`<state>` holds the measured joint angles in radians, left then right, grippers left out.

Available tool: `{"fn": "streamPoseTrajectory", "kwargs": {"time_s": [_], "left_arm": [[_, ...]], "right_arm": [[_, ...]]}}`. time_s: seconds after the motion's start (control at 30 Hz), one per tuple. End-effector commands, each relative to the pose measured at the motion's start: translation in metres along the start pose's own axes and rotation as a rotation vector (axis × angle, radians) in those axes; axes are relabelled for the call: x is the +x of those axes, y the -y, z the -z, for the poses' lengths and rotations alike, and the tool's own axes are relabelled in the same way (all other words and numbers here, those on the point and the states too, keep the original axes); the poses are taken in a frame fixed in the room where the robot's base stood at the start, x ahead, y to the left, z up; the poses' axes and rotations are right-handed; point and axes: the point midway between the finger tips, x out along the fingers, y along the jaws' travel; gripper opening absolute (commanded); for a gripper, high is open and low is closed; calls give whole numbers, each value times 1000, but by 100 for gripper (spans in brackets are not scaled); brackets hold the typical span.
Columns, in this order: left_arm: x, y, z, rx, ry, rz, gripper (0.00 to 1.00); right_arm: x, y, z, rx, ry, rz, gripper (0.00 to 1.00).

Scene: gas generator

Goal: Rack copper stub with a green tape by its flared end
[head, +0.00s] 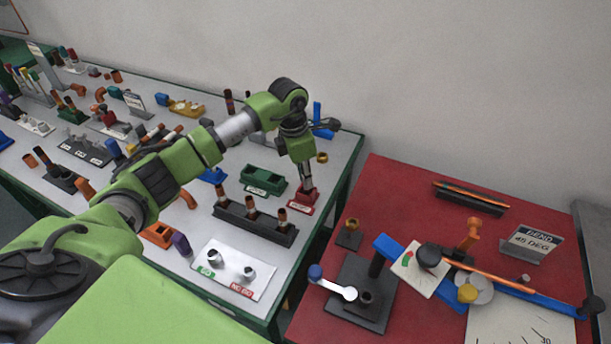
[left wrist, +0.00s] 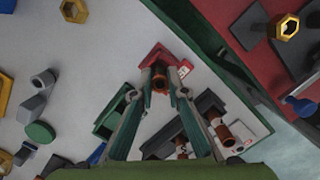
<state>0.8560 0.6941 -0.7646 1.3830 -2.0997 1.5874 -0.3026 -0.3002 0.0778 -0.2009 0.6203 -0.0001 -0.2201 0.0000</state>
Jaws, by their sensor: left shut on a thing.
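My left gripper (head: 306,183) reaches down over a small red labelled holder (head: 301,205) near the right end of the pale table. In the left wrist view the fingers (left wrist: 162,80) are closed around a copper stub (left wrist: 160,73), whose round open end faces the camera. The red holder (left wrist: 153,54) shows directly behind the stub. I cannot tell whether the stub sits in the holder or hangs just above it. No green tape shows on this stub; the fingers hide much of it. A black rack (head: 262,229) with three copper stubs stands in front. My right gripper is not in view.
A green tray (head: 262,180) stands left of the red holder. A white plate (head: 234,275) with two pegs lies at the front edge. Across a gap, the red table (head: 400,185) carries a bending tool (head: 465,265) and a black lever fixture (head: 358,300).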

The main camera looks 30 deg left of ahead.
Motion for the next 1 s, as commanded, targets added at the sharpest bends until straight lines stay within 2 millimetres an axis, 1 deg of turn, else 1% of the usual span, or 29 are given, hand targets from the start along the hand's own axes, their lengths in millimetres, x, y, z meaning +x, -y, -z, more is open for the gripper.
{"fn": "streamPoseTrajectory", "kwargs": {"time_s": [0.57,0.6,0.63,0.67,1.0], "left_arm": [[18,0,2,0,1,0,0],[16,0,2,0,2,0,22],[16,0,2,0,1,0,30],[16,0,2,0,1,0,34],[15,0,2,0,1,0,34]], "right_arm": [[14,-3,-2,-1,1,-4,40],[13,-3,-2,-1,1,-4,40],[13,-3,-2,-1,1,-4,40],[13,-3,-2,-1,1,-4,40],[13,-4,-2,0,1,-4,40]]}}
